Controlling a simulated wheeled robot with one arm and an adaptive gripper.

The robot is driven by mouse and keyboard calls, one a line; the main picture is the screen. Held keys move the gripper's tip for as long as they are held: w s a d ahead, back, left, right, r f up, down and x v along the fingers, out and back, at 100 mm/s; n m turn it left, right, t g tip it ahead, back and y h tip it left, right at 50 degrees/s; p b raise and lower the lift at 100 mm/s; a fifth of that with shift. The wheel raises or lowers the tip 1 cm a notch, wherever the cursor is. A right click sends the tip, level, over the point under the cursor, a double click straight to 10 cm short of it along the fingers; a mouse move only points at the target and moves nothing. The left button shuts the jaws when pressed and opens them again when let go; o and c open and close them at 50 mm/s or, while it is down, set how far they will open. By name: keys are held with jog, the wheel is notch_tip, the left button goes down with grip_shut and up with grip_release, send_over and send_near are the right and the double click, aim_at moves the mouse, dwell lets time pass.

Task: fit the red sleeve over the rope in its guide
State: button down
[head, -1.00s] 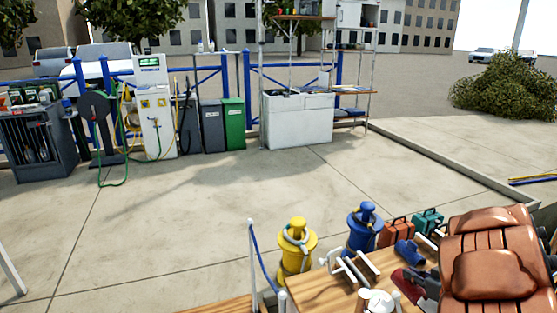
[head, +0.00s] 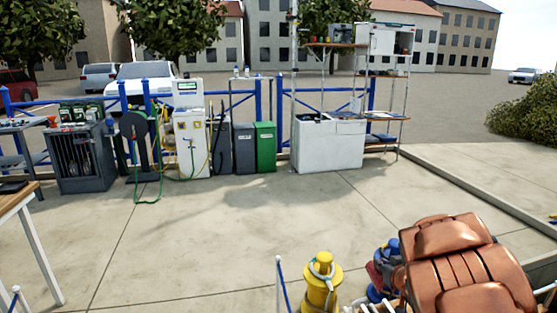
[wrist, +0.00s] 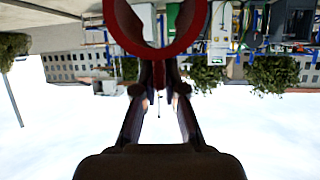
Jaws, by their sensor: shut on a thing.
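My gripper (head: 385,268) is at the lower right of the head view, dark and small, in front of the blue winch. In the wrist view its two fingers (wrist: 159,88) close on the red sleeve (wrist: 158,50). The sleeve is a ring, its upper part cut off by the frame edge. In the head view it shows only as a dark red patch (head: 374,274) beside the gripper. I cannot make out the rope in its guide in either view. The sleeve has no rope visible through it.
A yellow winch (head: 320,285) with a pale rope loop stands left of the gripper. The blue winch (head: 376,293) is mostly hidden behind the gripper. A table (head: 15,203) stands at the left edge. Open concrete lies beyond.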

jog(key=w+a+r+m+h+p, duration=0.1)
jog(key=a+r+p, duration=0.4)
jog(key=a, duration=0.7)
jog(key=shift+r+p, duration=0.3)
jog(key=shift+r, duration=0.2)
